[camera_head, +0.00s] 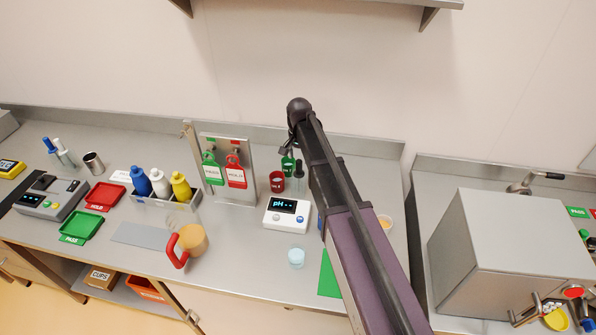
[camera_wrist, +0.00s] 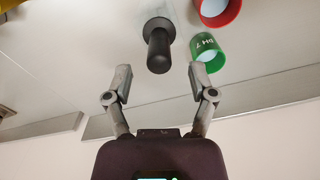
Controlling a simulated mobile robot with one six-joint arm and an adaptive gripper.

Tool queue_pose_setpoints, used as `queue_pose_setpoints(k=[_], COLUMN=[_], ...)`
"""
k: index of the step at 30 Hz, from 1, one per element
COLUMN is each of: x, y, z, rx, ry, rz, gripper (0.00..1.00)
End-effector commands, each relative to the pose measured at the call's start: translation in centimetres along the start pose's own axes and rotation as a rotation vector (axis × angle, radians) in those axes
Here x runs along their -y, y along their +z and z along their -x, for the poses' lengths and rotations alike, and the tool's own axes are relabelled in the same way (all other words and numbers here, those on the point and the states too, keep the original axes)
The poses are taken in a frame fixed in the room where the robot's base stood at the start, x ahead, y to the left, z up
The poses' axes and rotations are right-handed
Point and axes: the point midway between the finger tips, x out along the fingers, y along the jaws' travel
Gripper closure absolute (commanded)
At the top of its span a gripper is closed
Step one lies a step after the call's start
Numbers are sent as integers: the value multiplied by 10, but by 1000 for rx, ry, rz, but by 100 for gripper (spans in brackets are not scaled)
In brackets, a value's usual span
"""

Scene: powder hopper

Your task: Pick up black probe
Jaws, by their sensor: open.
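The black probe (camera_wrist: 158,48) shows in the wrist view as a dark round-ended handle with a wider collar. It lies just beyond my open gripper (camera_wrist: 161,78), roughly centred between the two fingers and apart from both. Nothing is held. In the head view the probe (camera_head: 299,168) is a small dark upright shape behind the pH meter (camera_head: 286,215), close beside my arm. My gripper (camera_head: 287,147) is above the back of the bench there, partly hidden by my arm. The probe's lower end is hard to make out.
A green cup (camera_wrist: 207,54) marked pH 7 stands close to one finger, with a red cup (camera_wrist: 217,10) beside it. A metal panel with green and red tags (camera_head: 226,169) stands left of the cups. The wall and bench upstand are close behind.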

Motion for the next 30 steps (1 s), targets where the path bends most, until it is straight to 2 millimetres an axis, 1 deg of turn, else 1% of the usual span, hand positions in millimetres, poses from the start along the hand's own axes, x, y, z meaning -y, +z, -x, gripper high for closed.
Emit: queue_pose_setpoints(k=[8, 21, 25, 30], x=[0, -1, -1, -1], y=[0, 1, 1, 1], z=[-11, -44, -50, -52], rx=[0, 0, 0, 0], ry=[0, 0, 0, 0], rz=[0, 0, -1, -1], gripper=[27, 27, 27, 27])
